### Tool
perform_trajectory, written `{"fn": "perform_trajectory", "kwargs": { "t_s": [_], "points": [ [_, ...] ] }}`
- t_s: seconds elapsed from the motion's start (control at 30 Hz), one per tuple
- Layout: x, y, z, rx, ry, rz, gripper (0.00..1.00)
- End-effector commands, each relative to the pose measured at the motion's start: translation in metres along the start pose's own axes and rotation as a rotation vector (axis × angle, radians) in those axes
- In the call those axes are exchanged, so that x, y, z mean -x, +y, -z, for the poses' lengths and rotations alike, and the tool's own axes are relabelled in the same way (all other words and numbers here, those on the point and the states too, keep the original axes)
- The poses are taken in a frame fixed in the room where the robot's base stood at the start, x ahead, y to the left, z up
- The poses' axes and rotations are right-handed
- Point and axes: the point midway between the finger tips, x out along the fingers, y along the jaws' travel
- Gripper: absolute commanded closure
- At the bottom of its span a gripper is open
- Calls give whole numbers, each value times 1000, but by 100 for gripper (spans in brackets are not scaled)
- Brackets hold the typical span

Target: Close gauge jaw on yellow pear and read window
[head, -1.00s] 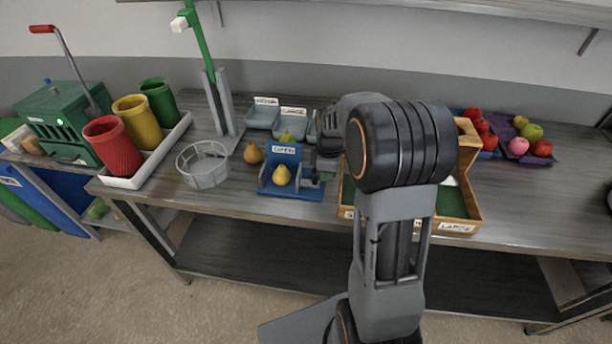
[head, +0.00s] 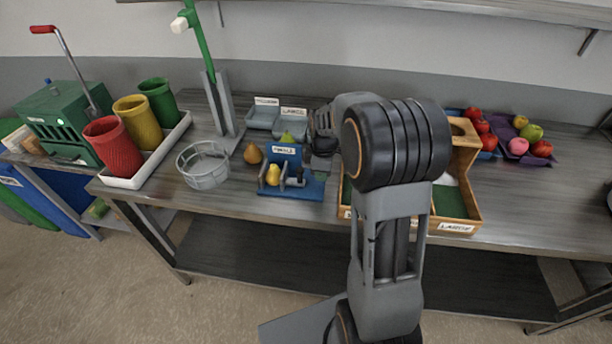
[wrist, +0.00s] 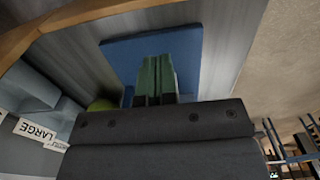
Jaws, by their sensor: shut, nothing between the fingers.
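The yellow pear (head: 272,176) stands on the left part of the blue gauge (head: 305,189), close against the sliding jaw (head: 284,179); actual contact is too small to confirm. The gauge's window (head: 285,150) shows a short dark word on white, which looks like "SMALL" but is blurred. My gripper (head: 322,163) is at the right of the gauge, partly hidden by my arm. In the wrist view my gripper (wrist: 157,72) has its greenish fingers together, empty, over the blue gauge base (wrist: 120,52). The pear is not clear in the wrist view.
A wooden sorting box (head: 474,205) stands to the right. The table front is clear.

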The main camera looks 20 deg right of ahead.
Motion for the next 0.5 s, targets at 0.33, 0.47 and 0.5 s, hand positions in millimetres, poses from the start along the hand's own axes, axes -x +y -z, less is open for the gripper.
{"fn": "perform_trajectory", "kwargs": {
  "t_s": [0.33, 0.47, 0.5],
  "points": [
    [30, 0, -4, 0, 0, 0, 100],
    [43, 0, -6, 1, 0, 0, 100],
    [48, 0, -7, 1, 0, -1, 100]
  ]
}}
